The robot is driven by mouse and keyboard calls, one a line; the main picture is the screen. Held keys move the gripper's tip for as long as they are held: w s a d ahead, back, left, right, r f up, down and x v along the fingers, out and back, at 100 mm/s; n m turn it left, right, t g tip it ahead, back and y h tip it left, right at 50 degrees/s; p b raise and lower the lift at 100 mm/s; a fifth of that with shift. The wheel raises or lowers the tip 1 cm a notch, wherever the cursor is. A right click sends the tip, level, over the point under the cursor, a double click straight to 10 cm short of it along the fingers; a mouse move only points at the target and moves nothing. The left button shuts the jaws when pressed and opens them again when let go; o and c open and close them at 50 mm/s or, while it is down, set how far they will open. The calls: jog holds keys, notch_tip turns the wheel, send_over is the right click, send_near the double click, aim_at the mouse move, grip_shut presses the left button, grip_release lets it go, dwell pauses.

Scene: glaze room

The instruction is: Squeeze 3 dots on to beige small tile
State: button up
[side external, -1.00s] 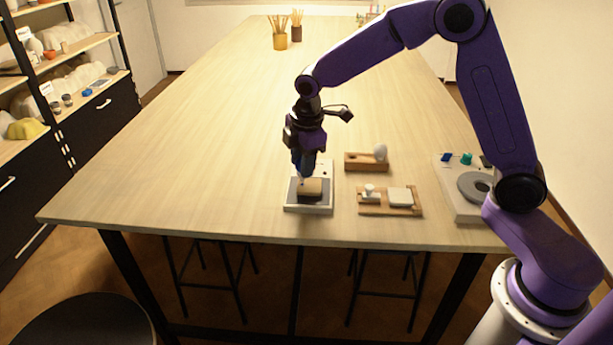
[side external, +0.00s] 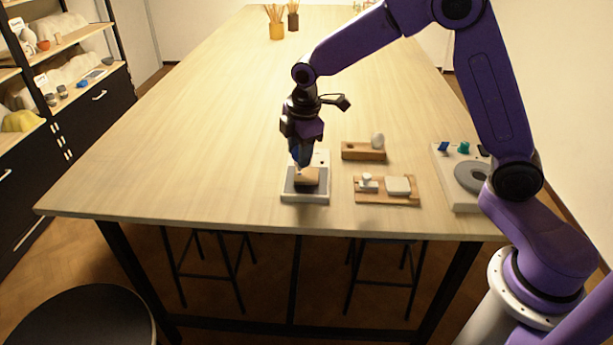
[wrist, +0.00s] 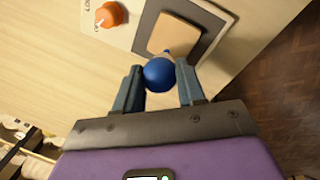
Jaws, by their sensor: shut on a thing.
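My gripper (side external: 302,150) points down over the white board near the table's front edge. It is shut on a blue bulb (wrist: 159,74), which sits between the two fingers in the wrist view. The bulb's pale tip points at the beige small tile (wrist: 177,34). The tile (side external: 309,177) lies on a dark square pad (side external: 306,187) on the board. The tip is at or just above the tile's near edge; I cannot tell whether it touches. No dots can be made out on the tile. Part of the tile is hidden behind the bulb and tip.
An orange knob (wrist: 110,14) is on the white board (side external: 305,199). The table's left side is clear.

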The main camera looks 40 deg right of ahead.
jog(key=shift+s+d, duration=0.1)
jog(key=shift+d, duration=0.05)
jog(key=shift+s+d+r, duration=0.1)
jog(key=shift+s+d, duration=0.35)
dwell(0.6)
jog(key=c, duration=0.4)
jog(key=shift+c, duration=0.2)
jog(key=o, duration=0.4)
jog(key=shift+o, duration=0.2)
